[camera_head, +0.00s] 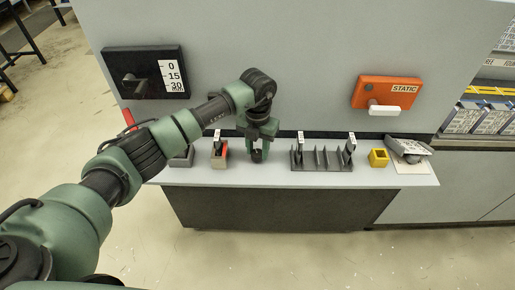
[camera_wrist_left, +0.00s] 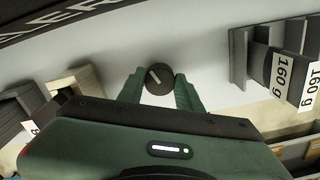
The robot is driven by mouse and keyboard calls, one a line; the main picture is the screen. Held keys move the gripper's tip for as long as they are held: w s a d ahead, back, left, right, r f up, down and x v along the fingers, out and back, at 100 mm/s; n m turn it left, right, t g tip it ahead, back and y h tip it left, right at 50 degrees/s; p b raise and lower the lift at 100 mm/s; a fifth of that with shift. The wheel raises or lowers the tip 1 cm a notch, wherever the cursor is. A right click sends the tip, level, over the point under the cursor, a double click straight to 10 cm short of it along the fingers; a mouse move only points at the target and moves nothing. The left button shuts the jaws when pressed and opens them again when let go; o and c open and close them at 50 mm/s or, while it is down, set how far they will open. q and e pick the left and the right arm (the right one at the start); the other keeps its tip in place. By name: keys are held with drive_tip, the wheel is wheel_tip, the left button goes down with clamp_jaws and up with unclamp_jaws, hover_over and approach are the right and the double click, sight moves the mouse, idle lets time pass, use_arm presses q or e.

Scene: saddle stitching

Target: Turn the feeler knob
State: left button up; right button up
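The feeler knob (camera_wrist_left: 158,79) is a small dark round knob with one pale line across its face. In the left wrist view it sits between the tips of my left gripper (camera_wrist_left: 160,88), one green finger on each side. The fingers are apart by about the knob's width; I cannot tell whether they press on it. In the head view my left gripper (camera_head: 257,153) points down at the pale shelf, and the knob is mostly hidden by the fingers. My right gripper is not in view.
A yellow block (camera_head: 379,158) is farther right on the shelf (camera_head: 300,177). On the wall are a black dial panel (camera_head: 145,60) and an orange STATIC box (camera_head: 385,90).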

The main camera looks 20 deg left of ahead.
use_arm(q)
clamp_jaws()
drive_tip(key=m+b, duration=0.1)
drive_tip(key=b, duration=0.1)
drive_tip(key=m+b, duration=0.1)
drive_tip(key=b, duration=0.1)
drive_tip(key=shift+w+f+m, duration=0.1)
drive_tip(key=shift+f+m, duration=0.2)
drive_tip(key=shift+r+m+b, duration=0.2)
drive_tip(key=shift+m+b, duration=0.15)
drive_tip(key=shift+m, duration=0.25)
drive_tip(key=shift+r, duration=0.1)
drive_tip(key=o, duration=1)
unclamp_jaws()
